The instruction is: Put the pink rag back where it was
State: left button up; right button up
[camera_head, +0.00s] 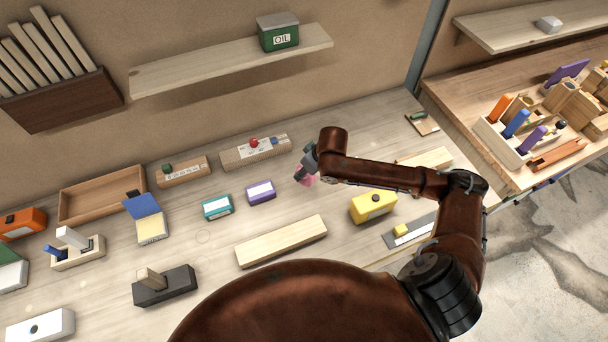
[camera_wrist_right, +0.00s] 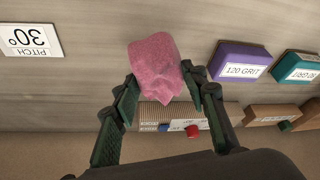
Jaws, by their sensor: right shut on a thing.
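The pink rag (camera_head: 305,181) is a small crumpled cloth, mostly hidden by my right gripper (camera_head: 307,168) in the head view. In the wrist view the rag (camera_wrist_right: 155,66) sits between the fingertips of my right gripper (camera_wrist_right: 158,86), which is shut on it. The rag is over the bench, to the right of the purple 120 grit block (camera_head: 260,192). I cannot tell whether it touches the bench top. My left gripper is not in view.
A wooden block with red and blue knobs (camera_head: 240,152) lies just behind the gripper. A teal block (camera_head: 217,207), a yellow box (camera_head: 373,206) and a long wood bar (camera_head: 281,241) are nearby. A white pitch 30° label (camera_wrist_right: 30,40) lies on the bench. Bare bench separates these.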

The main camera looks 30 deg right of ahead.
jog(key=w+f, duration=0.2)
jog(key=shift+w+d+f, duration=0.25)
jog(key=shift+d+f, duration=0.05)
jog(key=shift+f, duration=0.1)
notch_tip(320, 180, down, 4)
jog(key=shift+w+d+r, duration=0.1)
jog(key=shift+r, duration=0.15)
jog(key=o, duration=1)
jog(key=v, duration=1.2)
jog(key=shift+r+p, duration=0.1)
jog(key=shift+p, duration=0.25)
